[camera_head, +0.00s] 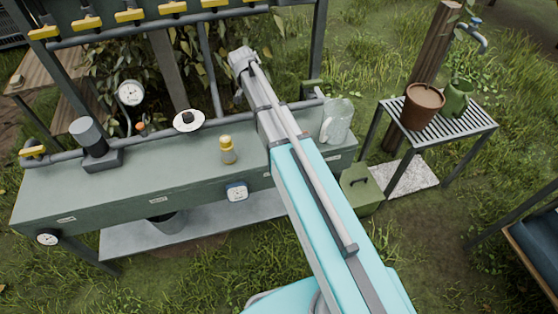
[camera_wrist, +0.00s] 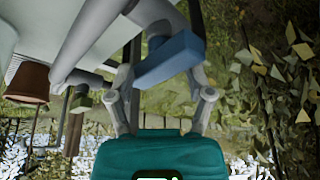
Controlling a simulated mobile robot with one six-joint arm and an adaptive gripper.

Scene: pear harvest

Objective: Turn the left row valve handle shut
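In the wrist view, a blue bar-shaped handle (camera_wrist: 168,62) sits beside a thick grey pipe (camera_wrist: 92,40). My gripper (camera_wrist: 163,72) has its two fingers apart, one near each end of the bar; I cannot tell whether they touch it. In the head view my arm reaches up to the pipes, and its far end hides the gripper and blue handle. A yellow valve handle (camera_head: 34,151) is at the left end of the lower pipe. Several yellow handles (camera_head: 128,16) line the upper pipe. I cannot tell which handle is the left row one.
A slatted table (camera_head: 452,130) with a terracotta pot (camera_head: 422,106) stands right. Leafy branches are close on the wrist view's right.

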